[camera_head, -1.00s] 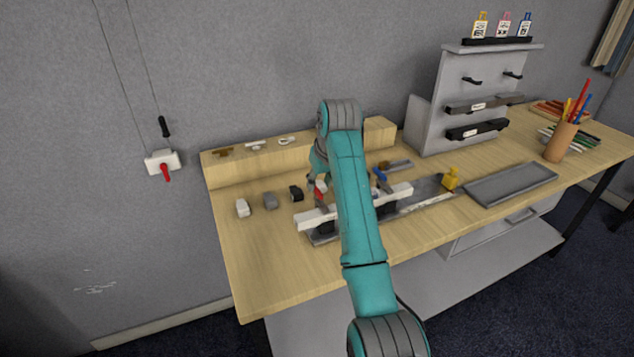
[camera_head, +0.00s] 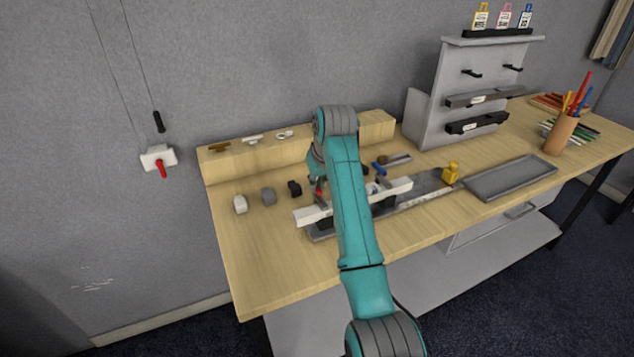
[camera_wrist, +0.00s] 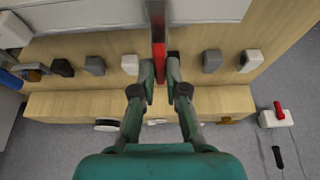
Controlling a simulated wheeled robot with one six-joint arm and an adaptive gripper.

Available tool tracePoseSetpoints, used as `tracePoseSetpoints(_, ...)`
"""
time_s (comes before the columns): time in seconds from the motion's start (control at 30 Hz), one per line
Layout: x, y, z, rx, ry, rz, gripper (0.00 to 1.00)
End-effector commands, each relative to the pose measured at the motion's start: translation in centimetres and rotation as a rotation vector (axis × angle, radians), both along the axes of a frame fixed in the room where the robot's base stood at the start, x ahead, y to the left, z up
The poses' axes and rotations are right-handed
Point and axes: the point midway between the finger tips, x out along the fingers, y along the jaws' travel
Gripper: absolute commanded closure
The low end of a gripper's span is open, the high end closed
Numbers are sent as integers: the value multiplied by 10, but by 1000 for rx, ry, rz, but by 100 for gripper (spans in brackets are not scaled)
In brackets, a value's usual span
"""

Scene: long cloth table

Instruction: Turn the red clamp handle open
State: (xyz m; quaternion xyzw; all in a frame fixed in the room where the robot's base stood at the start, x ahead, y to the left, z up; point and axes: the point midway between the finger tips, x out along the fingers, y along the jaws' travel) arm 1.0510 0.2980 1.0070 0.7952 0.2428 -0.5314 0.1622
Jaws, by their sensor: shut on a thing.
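The red clamp handle (camera_wrist: 159,62) stands between my fingertips in the wrist view. My gripper (camera_wrist: 160,72) is shut on it, one finger on each side. In the head view a small part of the red handle (camera_head: 319,190) shows beside my arm, and my arm hides most of the gripper. The handle is at the white bar (camera_head: 310,216) of the clamp fixture, which rests on a dark grey base (camera_head: 325,236) on the table. My arm covers the middle of the fixture.
Several small grey, white and black blocks, one a white block (camera_head: 240,204), stand left of the fixture. A wooden ledge (camera_head: 225,172) runs behind. A yellow piece (camera_head: 450,172) and a grey tray (camera_head: 510,177) lie right. A red-levered wall box (camera_head: 152,153) hangs at left.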

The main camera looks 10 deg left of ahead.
Motion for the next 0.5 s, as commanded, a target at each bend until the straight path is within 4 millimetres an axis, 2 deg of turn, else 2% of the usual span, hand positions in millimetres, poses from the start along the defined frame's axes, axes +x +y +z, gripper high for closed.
tracePoseSetpoints(0.27,-1,1,0,0,0,-65,100)
tracePoseSetpoints(0.5,-1,3,0,-1,-2,-232,100)
